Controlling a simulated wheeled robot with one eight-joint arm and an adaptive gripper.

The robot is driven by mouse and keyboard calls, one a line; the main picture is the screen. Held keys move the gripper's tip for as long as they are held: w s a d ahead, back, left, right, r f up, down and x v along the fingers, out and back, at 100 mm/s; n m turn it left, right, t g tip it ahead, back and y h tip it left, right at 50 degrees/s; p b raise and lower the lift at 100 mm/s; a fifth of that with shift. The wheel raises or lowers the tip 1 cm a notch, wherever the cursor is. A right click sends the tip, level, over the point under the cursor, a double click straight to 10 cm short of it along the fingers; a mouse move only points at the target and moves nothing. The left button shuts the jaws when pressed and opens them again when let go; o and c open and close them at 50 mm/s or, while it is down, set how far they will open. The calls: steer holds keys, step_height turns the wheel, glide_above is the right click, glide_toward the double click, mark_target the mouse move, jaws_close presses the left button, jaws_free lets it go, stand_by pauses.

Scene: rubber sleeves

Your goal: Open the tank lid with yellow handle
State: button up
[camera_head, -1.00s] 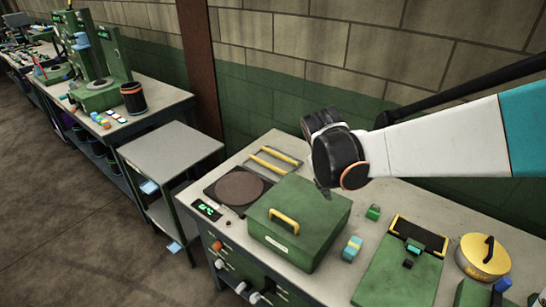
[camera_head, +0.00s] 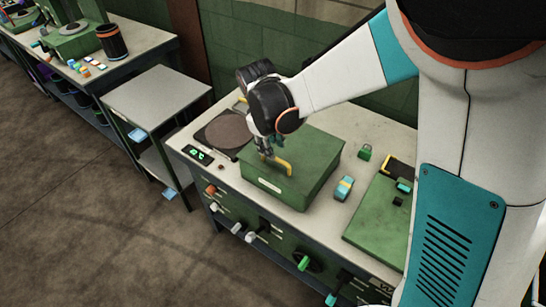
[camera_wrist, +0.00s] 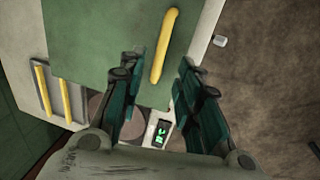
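The green tank (camera_head: 305,165) is a box with a shut, flat green lid, which also fills the top of the wrist view (camera_wrist: 100,40). Its yellow handle (camera_head: 283,168) is near the lid's front edge. My gripper (camera_head: 268,148) is above the lid at the handle, pointing down. In the wrist view my gripper (camera_wrist: 160,64) is open, with one dark-green finger on each side of the yellow handle (camera_wrist: 165,45). I cannot tell whether either finger touches it. My gripper hides part of the handle in the head view.
A dark round plate (camera_head: 228,130) and a green digital display (camera_head: 198,154) are left of the tank. A yellow-barred frame (camera_wrist: 55,85) is behind the plate.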

steer(key=f, duration=0.1)
steer(key=f+b, duration=0.1)
steer(key=f, duration=0.1)
steer(key=f+b, duration=0.1)
steer(key=shift+w+d+f, duration=0.35)
steer(key=shift+w+f, duration=0.05)
steer(key=shift+c, duration=0.5)
jaws_close()
